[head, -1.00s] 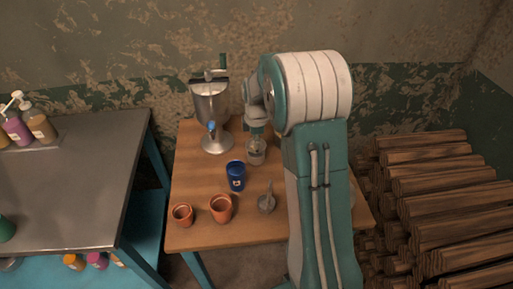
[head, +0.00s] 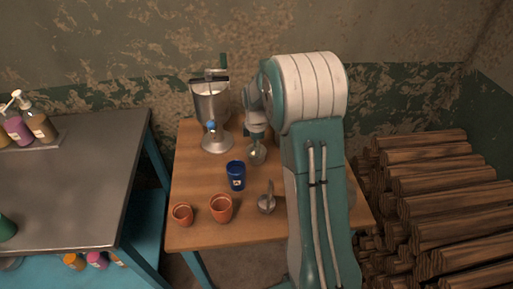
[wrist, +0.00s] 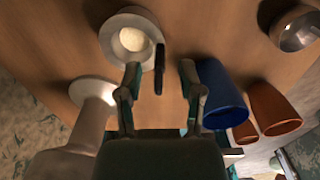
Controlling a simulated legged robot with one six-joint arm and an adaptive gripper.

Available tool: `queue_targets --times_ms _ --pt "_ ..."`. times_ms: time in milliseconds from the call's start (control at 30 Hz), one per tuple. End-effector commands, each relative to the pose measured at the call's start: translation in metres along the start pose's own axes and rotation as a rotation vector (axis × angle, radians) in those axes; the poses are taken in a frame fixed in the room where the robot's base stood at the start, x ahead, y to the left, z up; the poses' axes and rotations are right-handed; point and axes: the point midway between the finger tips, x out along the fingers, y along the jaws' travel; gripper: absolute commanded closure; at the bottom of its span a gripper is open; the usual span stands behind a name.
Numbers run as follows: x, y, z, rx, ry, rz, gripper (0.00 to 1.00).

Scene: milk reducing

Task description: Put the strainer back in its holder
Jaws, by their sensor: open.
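In the wrist view a round pale-rimmed dish (wrist: 131,38) with a whitish centre stands on the table. A dark handle (wrist: 159,68) sticks out beside it, between my fingertips; I take this as the strainer, but cannot tell whether it rests in the dish. My gripper (wrist: 162,90) is open, its fingers on both sides of the handle, with no clear contact. In the head view the dish (head: 257,155) is under my wrist, which hides part of it. A small metal bowl-like piece with an upright stem (head: 267,204) stands nearer the front; I cannot tell whether it is the holder.
A blue cup (head: 236,176) stands close to my right finger in the wrist view. Two terracotta cups (head: 221,208) (head: 182,215) are at the front left. A metal urn (head: 210,103) with a round foot stands behind. The wooden table's (head: 195,160) left middle is clear.

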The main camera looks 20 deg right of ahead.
Motion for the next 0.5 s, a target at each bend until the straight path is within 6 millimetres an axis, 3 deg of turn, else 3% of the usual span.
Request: queue_targets --times_ms 500 --pt "-0.099 0.001 0.000 0.000 0.000 0.004 0.52"
